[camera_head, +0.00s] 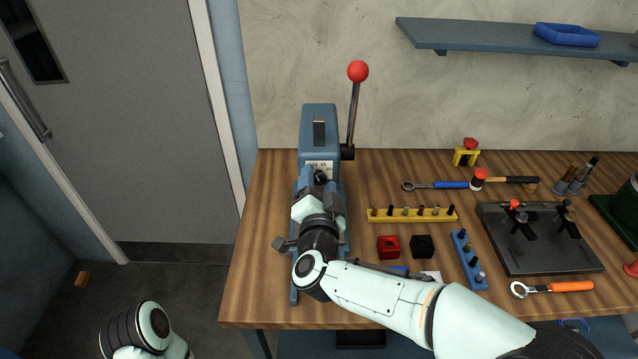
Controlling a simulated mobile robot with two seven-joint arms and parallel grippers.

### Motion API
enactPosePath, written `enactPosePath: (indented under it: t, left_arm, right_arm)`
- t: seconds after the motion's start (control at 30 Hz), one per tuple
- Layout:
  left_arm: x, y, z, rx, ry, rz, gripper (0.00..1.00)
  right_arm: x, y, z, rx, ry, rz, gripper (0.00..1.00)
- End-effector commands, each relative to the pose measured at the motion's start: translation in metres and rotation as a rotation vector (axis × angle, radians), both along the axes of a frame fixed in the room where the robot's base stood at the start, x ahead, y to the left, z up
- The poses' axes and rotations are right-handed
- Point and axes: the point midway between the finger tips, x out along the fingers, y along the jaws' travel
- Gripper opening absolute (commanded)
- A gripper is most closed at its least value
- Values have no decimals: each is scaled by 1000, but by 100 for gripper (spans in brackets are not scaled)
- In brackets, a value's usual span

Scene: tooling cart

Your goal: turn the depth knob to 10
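The blue machine (319,122) stands at the left end of the wooden bench. A white scale plate (318,166) with small numbers is on its front, and the dark depth knob (320,178) sits just below it. The numbers are too small to read surely, and I cannot tell the knob's setting. My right gripper (318,186) is at the knob, its fingers pointing at the machine. My own wrist covers much of it, so I cannot tell whether it is shut or touching the knob. Of my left arm only a part shows at the bottom left; its gripper is out of view.
A lever with a red ball (358,71) rises at the machine's right. A yellow bit rack (412,215), a red block (388,247), a black block (422,246) and a blue rack (468,260) lie to the right. A dark plate (540,255) lies further right. A shelf (480,36) hangs above.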

Motion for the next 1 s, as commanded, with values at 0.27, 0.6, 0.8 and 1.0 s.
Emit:
enactPosePath:
  t: [0.27,0.6,0.8,1.0]
  left_arm:
    - [-2,0,-5,0,2,0,43]
    - [-9,0,-21,0,10,0,43]
    - [-10,0,-25,1,11,0,43]
    - [-10,0,-26,0,12,0,43]
  right_arm:
    - [-16,1,0,2,-1,1,59]
    - [-91,0,0,2,-1,3,59]
    - [-122,0,0,1,-1,1,59]
    - [-134,0,0,0,-1,1,59]
